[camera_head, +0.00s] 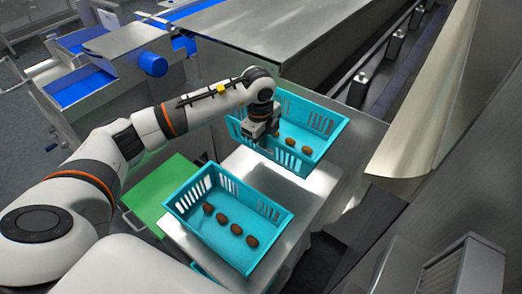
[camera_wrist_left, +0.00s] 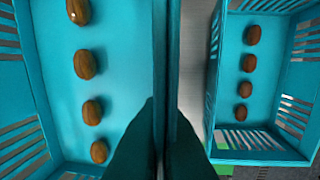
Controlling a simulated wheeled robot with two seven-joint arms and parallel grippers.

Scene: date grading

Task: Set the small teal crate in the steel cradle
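Two teal slatted crates show in the head view, each with several brown dates. My left gripper (camera_head: 262,134) is at the near wall of the far crate (camera_head: 328,113), pointing down. In the left wrist view, its dark fingers (camera_wrist_left: 165,110) stand on either side of that crate's wall, with almost no gap, and appear shut on it. The far crate's floor (camera_wrist_left: 115,30) fills the left of that view. The near crate (camera_head: 190,201) sits apart on the steel surface; it also shows in the wrist view (camera_wrist_left: 213,85). I cannot make out a distinct steel cradle. My right gripper is not in view.
A steel surface (camera_head: 246,167) lies between the crates. A green panel (camera_head: 160,190) is left of the near crate. A large steel machine (camera_head: 280,40) stands behind the far crate, and a steel panel (camera_head: 425,90) rises at right. Blue-trayed equipment (camera_head: 85,87) is at back left.

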